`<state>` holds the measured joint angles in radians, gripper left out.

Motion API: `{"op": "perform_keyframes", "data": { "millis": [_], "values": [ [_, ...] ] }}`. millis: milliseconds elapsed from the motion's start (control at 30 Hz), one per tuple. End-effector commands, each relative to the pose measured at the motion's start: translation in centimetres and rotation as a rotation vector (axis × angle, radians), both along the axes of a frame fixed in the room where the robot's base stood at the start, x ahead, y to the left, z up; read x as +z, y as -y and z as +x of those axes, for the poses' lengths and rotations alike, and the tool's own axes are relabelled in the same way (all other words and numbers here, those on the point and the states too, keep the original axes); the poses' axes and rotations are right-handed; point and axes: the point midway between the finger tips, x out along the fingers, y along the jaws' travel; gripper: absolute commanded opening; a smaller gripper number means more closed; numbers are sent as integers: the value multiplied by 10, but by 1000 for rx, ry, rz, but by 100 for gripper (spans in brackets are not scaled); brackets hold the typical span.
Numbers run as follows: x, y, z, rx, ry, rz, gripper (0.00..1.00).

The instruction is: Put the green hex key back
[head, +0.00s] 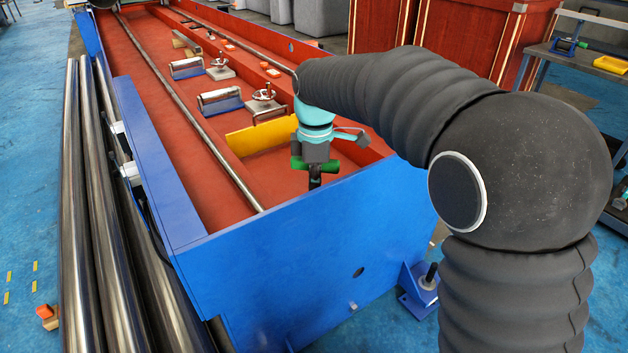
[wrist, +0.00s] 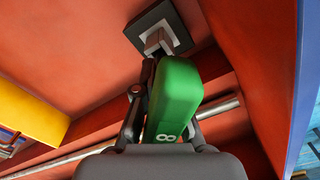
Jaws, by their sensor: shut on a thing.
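My gripper (head: 315,168) is inside the near end of the red trough, above its floor. It is shut on the green hex key (wrist: 178,95), whose thick green handle lies between the fingers in the wrist view and bears a white 8. Green ends of the handle (head: 299,163) show on both sides of the gripper in the head view. The key's metal shank cannot be made out. Beyond the handle, the wrist view shows a dark square plate (wrist: 181,25) with a pale square and a small block on the red surface. Whether the key touches it cannot be told.
The blue end wall (head: 300,250) stands close in front of the gripper. A yellow plate (head: 262,136) stands across the trough behind it, and a long steel rod (head: 200,130) runs along the left. Clamps (head: 265,103) and blocks sit farther back. Steel tubes (head: 90,220) lie outside left.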

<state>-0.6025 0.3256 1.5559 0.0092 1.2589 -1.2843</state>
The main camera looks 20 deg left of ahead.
Motion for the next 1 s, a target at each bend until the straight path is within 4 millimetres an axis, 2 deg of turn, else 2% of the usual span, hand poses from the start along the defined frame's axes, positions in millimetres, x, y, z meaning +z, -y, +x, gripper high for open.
{"op": "perform_keyframes", "data": {
  "millis": [367, 400, 500, 700, 733, 867, 900, 1000],
  "values": [
    [-15, 0, 0, 0, 0, 0, 0],
    [-14, 0, 0, 0, 0, 0, 16],
    [-14, 0, 0, 0, 0, 0, 38],
    [-14, 0, 0, 0, 0, 0, 38],
    [-14, 0, 0, 0, 0, 0, 43],
    [-14, 0, 0, 0, 0, 0, 76],
    [-14, 0, 0, 0, 0, 0, 80],
    [-14, 0, 0, 0, 0, 0, 80]
  ]
}}
